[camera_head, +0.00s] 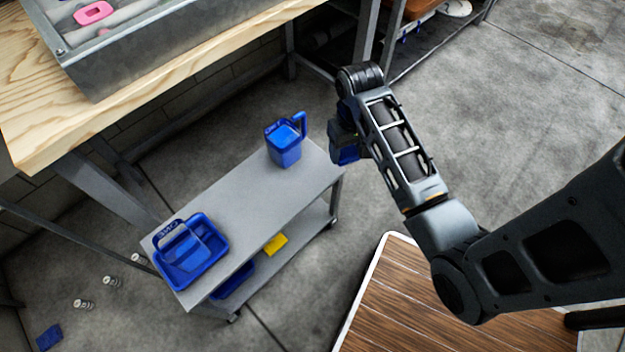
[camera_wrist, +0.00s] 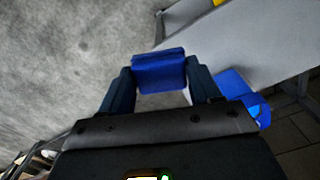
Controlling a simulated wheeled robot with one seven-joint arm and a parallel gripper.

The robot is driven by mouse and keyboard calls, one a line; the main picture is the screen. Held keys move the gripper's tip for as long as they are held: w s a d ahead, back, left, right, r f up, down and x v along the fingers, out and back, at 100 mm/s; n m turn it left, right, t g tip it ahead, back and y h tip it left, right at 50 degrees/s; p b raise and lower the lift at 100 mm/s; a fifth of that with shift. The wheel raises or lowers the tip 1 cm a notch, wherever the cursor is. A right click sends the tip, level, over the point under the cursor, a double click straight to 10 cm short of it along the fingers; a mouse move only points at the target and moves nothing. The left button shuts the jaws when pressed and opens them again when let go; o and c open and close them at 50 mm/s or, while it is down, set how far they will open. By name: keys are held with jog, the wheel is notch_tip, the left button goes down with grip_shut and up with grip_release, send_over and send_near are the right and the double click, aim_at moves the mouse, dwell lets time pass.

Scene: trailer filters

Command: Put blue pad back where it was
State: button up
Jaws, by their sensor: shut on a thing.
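My gripper (camera_wrist: 160,82) is shut on a blue pad (camera_wrist: 160,68), which sits between both fingertips in the wrist view. In the head view my gripper hangs just off the right end of the grey cart, and a part of the blue pad (camera_head: 348,154) shows below it. The rest of the pad is hidden there by my arm. Another flat blue piece (camera_head: 48,338) lies on the floor at the lower left.
The grey cart (camera_head: 235,195) carries a blue pitcher (camera_head: 285,150) and a blue tray (camera_head: 190,280). A yellow piece (camera_head: 276,243) lies on its lower shelf. A wooden workbench (camera_head: 35,110) stands at upper left. A wood-topped table (camera_head: 400,290) is at lower centre. Small cans (camera_head: 84,304) are on the floor.

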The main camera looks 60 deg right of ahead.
jog(key=b, duration=0.2)
send_over(313, 184)
notch_tip(313, 184, down, 6)
jog(key=shift+r, duration=0.25)
jog(key=shift+f+b, duration=0.35)
jog(key=shift+f, duration=1.55)
jog(key=shift+f, duration=0.1)
jog(key=o, duration=1)
